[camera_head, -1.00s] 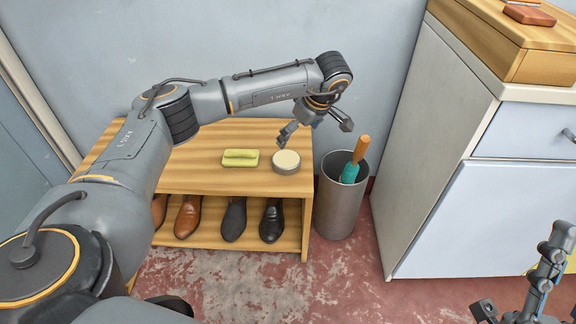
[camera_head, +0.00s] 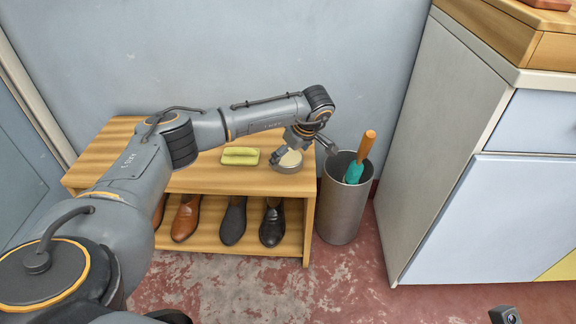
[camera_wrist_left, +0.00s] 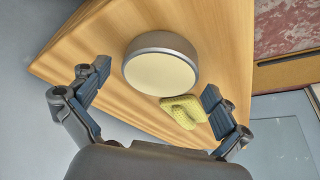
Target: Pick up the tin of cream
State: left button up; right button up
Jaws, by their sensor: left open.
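The tin of cream (camera_head: 287,167) is a low round grey tin with a pale cream top, standing on the right end of the wooden bench. My left gripper (camera_head: 304,154) is open just above it and partly hides it in the head view. In the left wrist view the tin (camera_wrist_left: 160,68) sits ahead of the gap between the spread fingers of the left gripper (camera_wrist_left: 156,78), with neither finger seen touching it. A small grey part at the bottom right edge of the head view seems to belong to my right gripper (camera_head: 505,315); its jaws cannot be made out.
A yellow-green sponge-like block (camera_head: 240,156) lies left of the tin on the bench (camera_head: 215,180). Several shoes (camera_head: 233,222) stand on the shelf below. A grey bin (camera_head: 342,212) holding a brush (camera_head: 358,160) stands right of the bench, near a white cabinet (camera_head: 440,150).

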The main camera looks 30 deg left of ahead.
pick_arm(q)
jog(key=shift+a+f, duration=0.2)
jog(key=shift+f, duration=0.15)
jog(key=shift+r, duration=0.1)
jog(key=c, duration=1.3)
